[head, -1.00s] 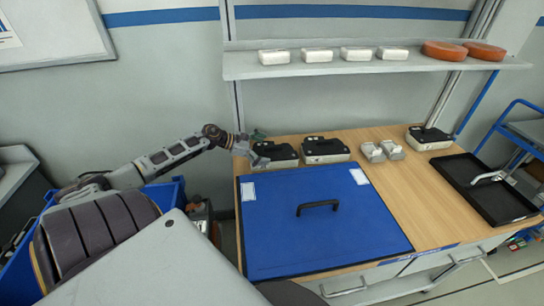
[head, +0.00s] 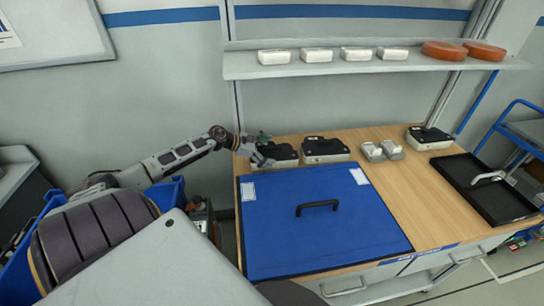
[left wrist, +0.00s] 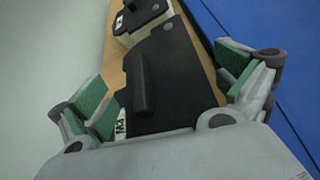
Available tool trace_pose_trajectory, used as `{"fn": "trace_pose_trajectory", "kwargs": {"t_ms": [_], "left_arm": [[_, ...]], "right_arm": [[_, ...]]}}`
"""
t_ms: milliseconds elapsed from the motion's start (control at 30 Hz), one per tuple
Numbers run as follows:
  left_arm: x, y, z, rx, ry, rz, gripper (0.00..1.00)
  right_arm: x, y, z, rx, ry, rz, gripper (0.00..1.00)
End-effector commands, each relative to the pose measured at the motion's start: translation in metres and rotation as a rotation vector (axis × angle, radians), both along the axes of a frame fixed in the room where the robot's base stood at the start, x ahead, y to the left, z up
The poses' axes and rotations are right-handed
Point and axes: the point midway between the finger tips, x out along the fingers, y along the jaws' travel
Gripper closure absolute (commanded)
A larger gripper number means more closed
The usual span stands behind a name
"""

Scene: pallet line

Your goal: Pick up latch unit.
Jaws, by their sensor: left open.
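Black-topped units with light grey bases stand along the back of the wooden table, and I take these as latch units. The leftmost unit (head: 284,157) is partly hidden by my left gripper (head: 264,150), which is open at its left end. In the left wrist view this unit's black top (left wrist: 170,85), with a raised bar handle, lies between the spread green-padded fingers of the left gripper (left wrist: 165,92). I cannot tell whether the fingers touch it. A second unit (head: 325,149) stands just right of it, also seen in the wrist view (left wrist: 142,16). My right gripper is not in view.
A blue lid or panel (head: 345,225) with a black handle (head: 318,205) covers the table in front. A shelf (head: 375,66) hangs above.

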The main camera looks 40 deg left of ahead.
Motion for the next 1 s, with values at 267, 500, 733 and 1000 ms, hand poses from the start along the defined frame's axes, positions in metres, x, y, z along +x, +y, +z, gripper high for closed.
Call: {"fn": "trace_pose_trajectory", "kwargs": {"t_ms": [267, 500, 733, 1000], "left_arm": [[0.000, 0.000, 0.000, 0.000, 0.000, 0.000, 0.31], [0.000, 0.000, 0.001, 0.000, -0.002, 0.000, 0.57], [0.000, 0.000, 0.001, 0.001, 0.000, 0.000, 0.58], [0.000, 0.000, 0.017, 0.002, -0.001, 0.000, 0.58]], "right_arm": [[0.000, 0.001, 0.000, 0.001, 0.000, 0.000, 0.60], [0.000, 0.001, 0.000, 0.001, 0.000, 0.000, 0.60], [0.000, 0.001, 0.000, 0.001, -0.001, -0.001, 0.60], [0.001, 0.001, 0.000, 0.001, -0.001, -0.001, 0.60]]}}
